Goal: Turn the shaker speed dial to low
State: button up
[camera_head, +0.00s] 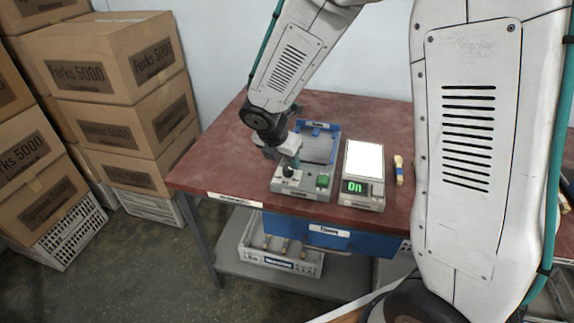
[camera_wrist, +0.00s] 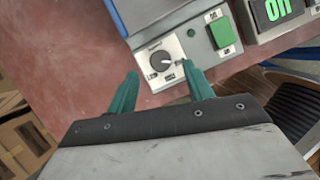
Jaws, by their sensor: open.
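The shaker (camera_head: 313,183) stands near the front edge of the red table, with a blue tray on top. Its dark round speed dial (camera_wrist: 162,61) sits on a light plate on the shaker's front panel, with small labels around it. A green button (camera_wrist: 222,33) is to the right of the dial. My gripper (camera_wrist: 160,82) is open, with its two teal fingers apart and their tips just short of the dial, one toward each side. In the head view, my gripper (camera_head: 293,162) is over the panel, close to the dial (camera_head: 288,172). The exact dial setting is too small to read.
A scale (camera_head: 363,165) with a green "On" display stands right of the shaker. A yellow-handled item (camera_head: 398,170) lies farther right. A blue drawer (camera_head: 320,232) and a crate (camera_head: 280,250) are below the tabletop. Stacked cardboard boxes (camera_head: 105,90) stand on the left.

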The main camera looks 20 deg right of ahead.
aim_at(288, 167)
jog(key=shift+x, duration=2.05)
jog(key=c, duration=1)
